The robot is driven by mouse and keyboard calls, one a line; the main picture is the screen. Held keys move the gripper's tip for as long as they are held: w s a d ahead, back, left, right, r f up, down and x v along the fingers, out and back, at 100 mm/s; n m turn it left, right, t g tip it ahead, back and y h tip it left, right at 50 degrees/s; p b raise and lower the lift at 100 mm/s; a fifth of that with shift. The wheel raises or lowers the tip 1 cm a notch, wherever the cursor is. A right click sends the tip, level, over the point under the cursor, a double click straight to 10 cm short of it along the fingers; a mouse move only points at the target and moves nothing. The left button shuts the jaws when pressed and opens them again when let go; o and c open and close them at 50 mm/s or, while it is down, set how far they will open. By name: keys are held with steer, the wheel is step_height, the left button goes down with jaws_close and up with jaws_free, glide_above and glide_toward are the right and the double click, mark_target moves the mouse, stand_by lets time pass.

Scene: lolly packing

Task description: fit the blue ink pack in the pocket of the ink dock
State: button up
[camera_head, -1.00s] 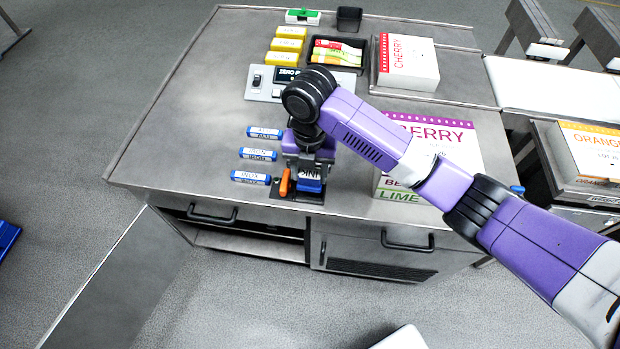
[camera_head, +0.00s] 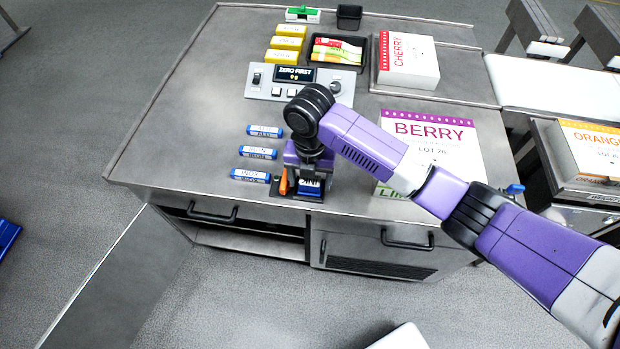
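My gripper (camera_head: 309,174) points down at the front edge of the workbench, over the ink dock (camera_head: 312,198), a dark base with an orange lever (camera_head: 283,183) on its left. The blue ink pack (camera_head: 309,185), with white lettering on its front, is right below the gripper body and moves with it, so the gripper appears shut on it. The fingertips are mostly hidden. The pack is upright at the dock, low down. The pocket is hidden behind it, so I cannot tell whether the pack is fully seated.
A BERRY box (camera_head: 432,145) stands close on the right, under my arm. Behind are a scale panel (camera_head: 294,82), yellow blocks (camera_head: 286,43), a black tray (camera_head: 338,67) and a CHERRY box (camera_head: 408,62).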

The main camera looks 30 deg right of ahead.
step_height(320, 180, up, 13)
stand_by(0.7)
steer(key=shift+f, duration=0.15)
